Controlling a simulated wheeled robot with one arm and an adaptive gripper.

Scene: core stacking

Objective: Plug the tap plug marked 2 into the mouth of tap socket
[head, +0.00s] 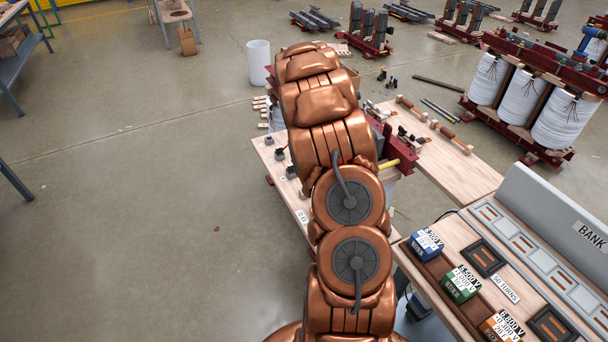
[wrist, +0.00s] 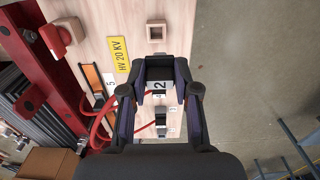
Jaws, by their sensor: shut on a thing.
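In the wrist view, my gripper (wrist: 160,95) is shut on a small block, the tap plug marked 2 (wrist: 159,86), between its fingertips. A red cable runs from near the plug to the left. A square wooden socket with a dark mouth (wrist: 156,31) stands on the pale wooden board (wrist: 184,20), above and apart from the gripper in the picture; I cannot tell for sure that it is the tap socket. In the head view, my own arm hides the gripper and the plug.
Another block (wrist: 161,124) stands below the plug. In the head view, a bench with labelled blocks (head: 461,283) is at lower right.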

